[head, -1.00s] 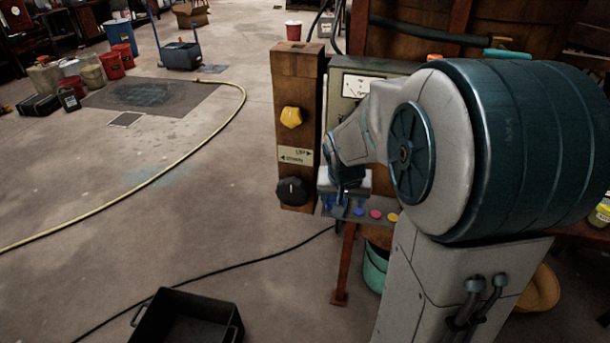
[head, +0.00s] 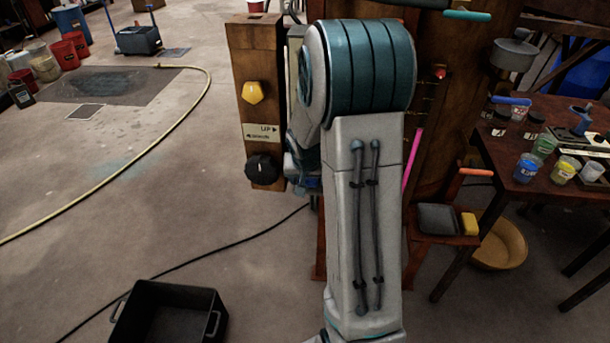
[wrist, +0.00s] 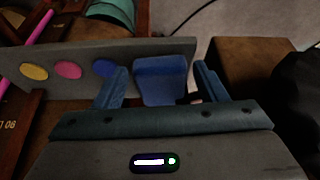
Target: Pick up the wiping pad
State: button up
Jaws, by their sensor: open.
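A yellow block (head: 469,224), which looks like the wiping pad, sits on a small reddish-brown shelf (head: 430,240) right of my arm in the head view. A dark grey flat tray or pad (head: 438,218) lies on its left. My gripper (wrist: 162,70) is open in the wrist view, well left of that shelf. A blue block-like piece (wrist: 160,82) at the grey strip shows between its fingers, with a gap at the right finger. I cannot tell if the left finger touches it. My arm mostly hides the gripper in the head view.
A wooden post (head: 256,120) with yellow and black knobs stands left of my arm. A table (head: 520,180) with paint jars is at right. A black crate (head: 172,312) is on the floor at front left. The grey strip (wrist: 140,55) bears coloured dots.

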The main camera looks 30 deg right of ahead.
jog(key=shift+f, duration=0.2)
jog(key=c, duration=0.8)
jog(key=shift+r, duration=0.15)
